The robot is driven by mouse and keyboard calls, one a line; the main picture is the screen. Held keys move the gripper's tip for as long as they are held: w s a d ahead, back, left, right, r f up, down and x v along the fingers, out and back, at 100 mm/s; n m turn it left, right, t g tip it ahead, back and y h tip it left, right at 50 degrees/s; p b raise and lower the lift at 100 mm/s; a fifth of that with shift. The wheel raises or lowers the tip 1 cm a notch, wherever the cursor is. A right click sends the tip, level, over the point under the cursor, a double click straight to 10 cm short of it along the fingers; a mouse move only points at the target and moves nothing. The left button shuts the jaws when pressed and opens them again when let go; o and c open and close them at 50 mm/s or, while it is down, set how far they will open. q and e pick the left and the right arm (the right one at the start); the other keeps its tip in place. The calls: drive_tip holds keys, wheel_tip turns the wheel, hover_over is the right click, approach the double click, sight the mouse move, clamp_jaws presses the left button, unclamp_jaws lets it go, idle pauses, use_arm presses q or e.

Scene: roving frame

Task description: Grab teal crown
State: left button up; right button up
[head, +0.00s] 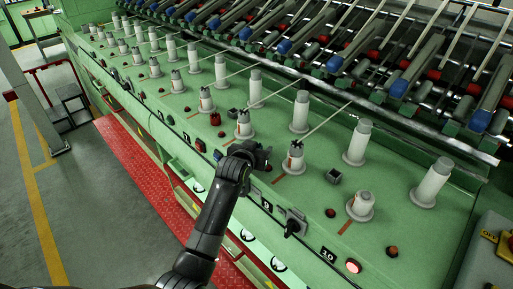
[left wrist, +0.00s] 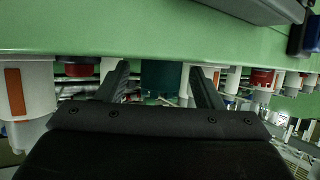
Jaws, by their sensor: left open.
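The teal crown (left wrist: 163,79) shows in the left wrist view as a dark teal, roughly cylindrical thing between my gripper's fingers. Clear gaps show on both sides of it, so neither finger visibly touches it. My left gripper (left wrist: 160,70) is open. In the head view my left gripper (head: 260,155) is over the front part of the green machine top, and I cannot make out the teal crown there; the gripper seems to hide it. My right gripper is in neither view.
White spools (head: 296,159) on pegs stand in rows along the green machine top (head: 300,205), close to my gripper. A small dark cube (head: 333,177) lies to the right. A black switch handle (head: 292,224) sits at the front edge. Red floor plates (head: 140,175) lie below.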

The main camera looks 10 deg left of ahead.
use_arm(q)
drive_tip(key=shift+w, duration=0.15)
drive_tip(key=shift+c, duration=0.3)
drive_tip(key=c, duration=1)
